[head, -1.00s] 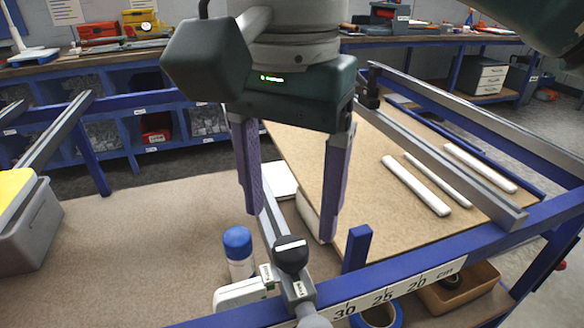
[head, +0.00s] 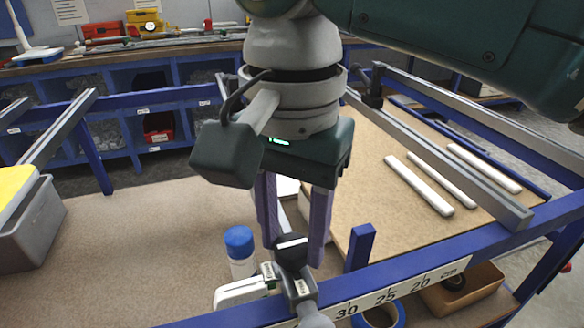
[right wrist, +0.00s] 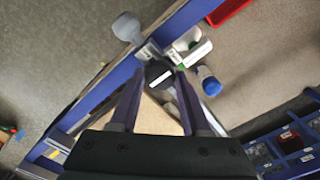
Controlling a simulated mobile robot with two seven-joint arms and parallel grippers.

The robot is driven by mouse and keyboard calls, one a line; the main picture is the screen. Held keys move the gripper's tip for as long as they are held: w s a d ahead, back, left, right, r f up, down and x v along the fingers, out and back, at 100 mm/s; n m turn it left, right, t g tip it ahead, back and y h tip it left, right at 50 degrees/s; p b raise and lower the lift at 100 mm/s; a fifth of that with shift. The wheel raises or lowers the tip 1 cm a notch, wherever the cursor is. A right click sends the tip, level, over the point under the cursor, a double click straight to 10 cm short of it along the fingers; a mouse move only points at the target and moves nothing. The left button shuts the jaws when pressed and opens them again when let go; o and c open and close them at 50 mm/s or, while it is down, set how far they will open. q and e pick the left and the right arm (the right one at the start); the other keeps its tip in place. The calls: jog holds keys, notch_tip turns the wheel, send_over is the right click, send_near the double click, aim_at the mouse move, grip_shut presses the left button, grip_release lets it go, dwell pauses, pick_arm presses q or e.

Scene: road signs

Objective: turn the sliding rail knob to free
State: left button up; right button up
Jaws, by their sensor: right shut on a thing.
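The black round knob (head: 290,251) sits on the sliding rail (head: 300,290) at the blue front beam, with a white stripe across its top. Two small white labels (head: 268,271) lie beside it; I cannot read them surely. My right gripper (head: 294,243) points down from above, its two purple fingers on either side of the knob, shut on it. In the right wrist view the knob (right wrist: 158,75) shows between the fingertips, its white stripe visible. My left gripper is not in view.
A blue-capped bottle (head: 240,252) and a white-and-green object (head: 242,292) stand close left of the knob. A blue upright post (head: 360,246) is just right. A board (head: 400,170) with white strips lies behind. A blue tape roll (head: 378,314) is below the beam.

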grip_shut()
